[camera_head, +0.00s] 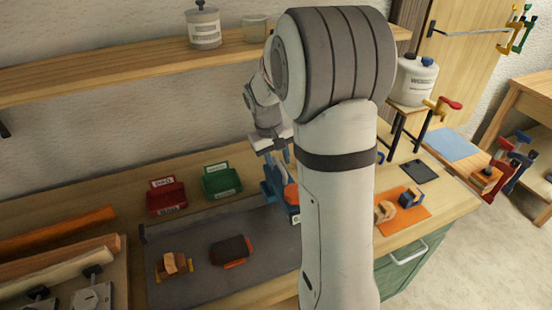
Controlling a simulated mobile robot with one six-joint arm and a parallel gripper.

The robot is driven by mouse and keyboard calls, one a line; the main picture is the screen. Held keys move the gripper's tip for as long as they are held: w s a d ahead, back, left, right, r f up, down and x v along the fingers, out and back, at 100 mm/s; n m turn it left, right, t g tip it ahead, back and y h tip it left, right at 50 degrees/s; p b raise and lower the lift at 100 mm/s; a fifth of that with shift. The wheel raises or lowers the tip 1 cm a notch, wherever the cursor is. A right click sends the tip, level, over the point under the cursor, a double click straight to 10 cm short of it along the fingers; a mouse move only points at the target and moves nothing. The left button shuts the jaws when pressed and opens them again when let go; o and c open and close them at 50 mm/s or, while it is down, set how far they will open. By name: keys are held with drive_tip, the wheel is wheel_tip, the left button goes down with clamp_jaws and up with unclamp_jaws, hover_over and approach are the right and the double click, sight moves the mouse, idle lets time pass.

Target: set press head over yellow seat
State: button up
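A small wooden block with yellow parts at its base (172,265) sits on the grey mat at the front left; the yellow parts look like the yellow seat. A dark rounded block with orange-red edges (232,251) lies to its right. I cannot tell whether this is the press head. A blue device with an orange top (279,188) stands further right, partly hidden behind my arm. My gripper (274,152) points down just above and behind the blue device, apart from the yellow seat. Its fingers are small and partly hidden, so their opening and anything between them are unclear.
Red (167,196) and green (222,181) bins stand behind the grey mat (205,225). Wooden laths (55,235) lie at left. An orange mat (403,211) with small blocks is right of my arm. A shelf (130,70) runs above. The mat's back left is clear.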

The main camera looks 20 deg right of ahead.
clamp_jaws()
drive_tip(key=shift+a, duration=0.1)
idle(0.3)
drive_tip(key=shift+a, duration=0.1)
